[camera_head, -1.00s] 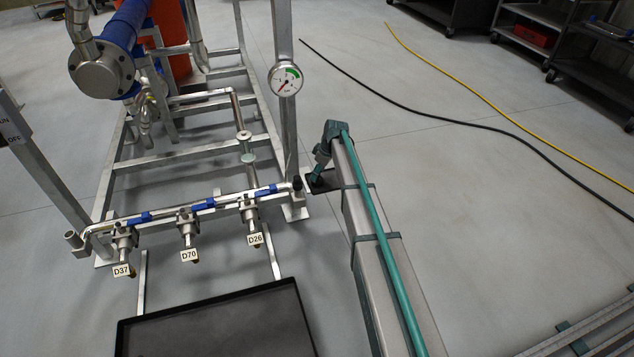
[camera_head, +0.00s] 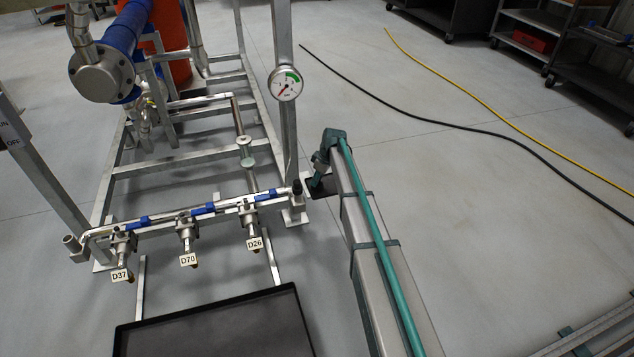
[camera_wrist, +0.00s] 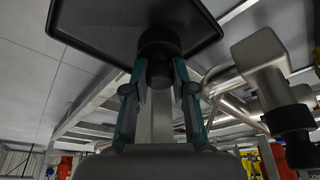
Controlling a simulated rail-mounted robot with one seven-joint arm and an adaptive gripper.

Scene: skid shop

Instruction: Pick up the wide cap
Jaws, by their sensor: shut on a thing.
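In the wrist view, the wide cap (camera_wrist: 160,42) is a black round piece with a broad top and a narrower part below. My gripper (camera_wrist: 160,78) has its two teal fingers closed on either side of the narrower part.
The pipe manifold's right end has a black fitting (camera_head: 297,187) close to the left of my gripper. An upright post with a gauge (camera_head: 285,83) stands just behind. A large black tray (camera_head: 215,325) lies in front. Open floor lies to the right, crossed by hoses (camera_head: 440,122).

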